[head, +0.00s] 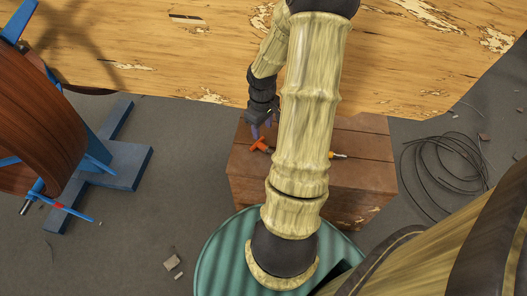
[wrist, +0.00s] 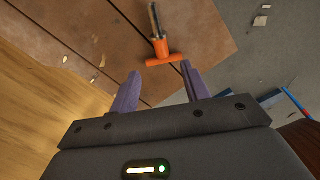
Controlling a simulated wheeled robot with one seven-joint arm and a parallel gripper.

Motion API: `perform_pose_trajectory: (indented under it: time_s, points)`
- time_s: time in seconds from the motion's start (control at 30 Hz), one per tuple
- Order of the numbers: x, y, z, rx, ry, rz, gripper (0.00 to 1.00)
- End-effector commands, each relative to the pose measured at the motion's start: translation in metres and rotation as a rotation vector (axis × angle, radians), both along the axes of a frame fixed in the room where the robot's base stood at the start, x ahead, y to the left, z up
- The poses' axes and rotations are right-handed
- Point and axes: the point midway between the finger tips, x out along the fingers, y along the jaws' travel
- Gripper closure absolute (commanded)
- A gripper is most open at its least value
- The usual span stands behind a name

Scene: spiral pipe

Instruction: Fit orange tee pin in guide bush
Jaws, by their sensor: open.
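The orange tee pin (head: 259,145) lies on top of the brown wooden crate (head: 358,143), near its left side. In the wrist view the tee pin (wrist: 161,48) shows an orange crossbar towards my gripper and a thin metallic shaft pointing away. My gripper (wrist: 160,73) is open, its two purple fingers spread on either side of the crossbar's line, with nothing between them. In the head view my gripper (head: 263,131) is just above the tee pin; touching cannot be told. I cannot clearly identify the guide bush.
A blue stand (head: 127,165) with a large brown drum (head: 35,130) is on the left. A green ribbed drum (head: 222,255) stands in front. A wire coil (head: 440,160) lies on the right floor.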

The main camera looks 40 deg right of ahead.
Motion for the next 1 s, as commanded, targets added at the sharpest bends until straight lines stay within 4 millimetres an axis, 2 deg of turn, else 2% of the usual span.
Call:
perform_pose_trajectory:
  time_s: [0.03, 0.13, 0.63, 1.0]
  points:
    - [0.000, 0.000, -0.015, 0.002, 0.001, 0.001, 0.53]
    - [0.000, 0.000, -0.028, 0.001, 0.000, 0.000, 0.53]
    - [-0.001, 0.000, -0.036, 0.000, 0.000, -0.001, 0.53]
    - [-0.007, 0.004, -0.079, 0.001, 0.000, 0.004, 0.53]
